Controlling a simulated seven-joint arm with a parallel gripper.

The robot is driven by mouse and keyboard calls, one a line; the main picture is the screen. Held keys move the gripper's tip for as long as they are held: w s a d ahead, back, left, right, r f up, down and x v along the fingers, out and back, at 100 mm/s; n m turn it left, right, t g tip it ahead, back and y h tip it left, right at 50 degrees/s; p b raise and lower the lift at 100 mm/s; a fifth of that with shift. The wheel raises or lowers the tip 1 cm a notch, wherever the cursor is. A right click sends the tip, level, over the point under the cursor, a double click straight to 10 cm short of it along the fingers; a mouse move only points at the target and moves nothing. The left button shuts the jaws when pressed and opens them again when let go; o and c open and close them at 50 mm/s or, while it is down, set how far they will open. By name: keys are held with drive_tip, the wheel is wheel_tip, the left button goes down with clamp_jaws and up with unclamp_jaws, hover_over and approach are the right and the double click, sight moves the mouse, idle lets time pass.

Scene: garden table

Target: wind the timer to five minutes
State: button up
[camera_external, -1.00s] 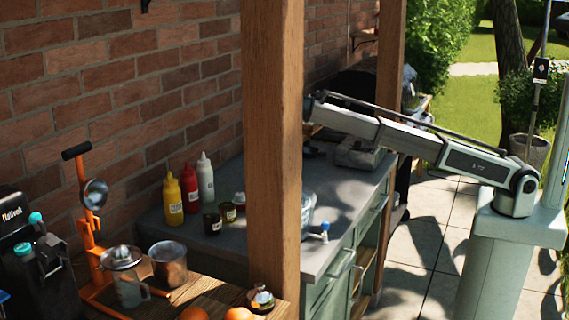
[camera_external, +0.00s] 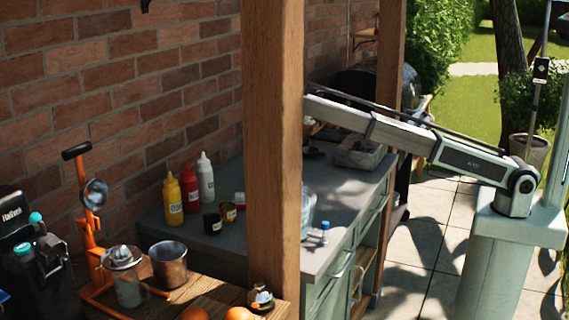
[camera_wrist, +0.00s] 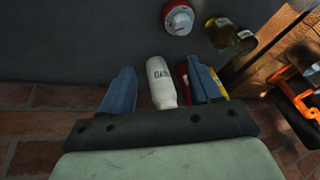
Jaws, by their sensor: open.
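The timer appears to be the round red and white thing (camera_wrist: 179,17) at the top of the wrist view, on the grey counter. A small red and white piece of it seems to show in the external view (camera_external: 239,198), beside the dark jars. My gripper (camera_wrist: 160,66) is open, with blue fingers spread wide and nothing held. In the wrist view the timer lies ahead of the fingertips and a little right of their middle. A white bottle (camera_wrist: 160,80) appears between the fingers; I cannot tell its depth. In the external view the wooden post hides my gripper.
A yellow bottle (camera_external: 172,201), a red bottle (camera_external: 190,187) and the white bottle stand along the brick wall. Two small jars (camera_external: 212,223) stand before them. A thick wooden post (camera_external: 272,150) rises in front of the counter (camera_external: 318,255). A glass bowl (camera_external: 308,208) is partly behind it.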

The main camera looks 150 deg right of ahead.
sight(240, 194)
drive_tip(key=w+f+n, duration=0.2)
drive_tip(key=f+n, duration=0.1)
drive_tip(key=f, duration=0.1)
drive_tip(key=w+f+n, duration=0.2)
drive_tip(key=f+n, duration=0.1)
drive_tip(key=f, duration=0.1)
drive_tip(key=w+f+n+t+y, duration=0.1)
drive_tip(key=w+f+n, duration=0.2)
drive_tip(key=f, duration=0.1)
drive_tip(key=shift+a+f+n, duration=0.1)
drive_tip(key=shift+a+n, duration=0.2)
drive_tip(key=shift+a, duration=0.05)
idle(0.4)
drive_tip(key=shift+c, duration=0.3)
drive_tip(key=c, duration=0.9)
drive_tip(key=shift+c, duration=0.2)
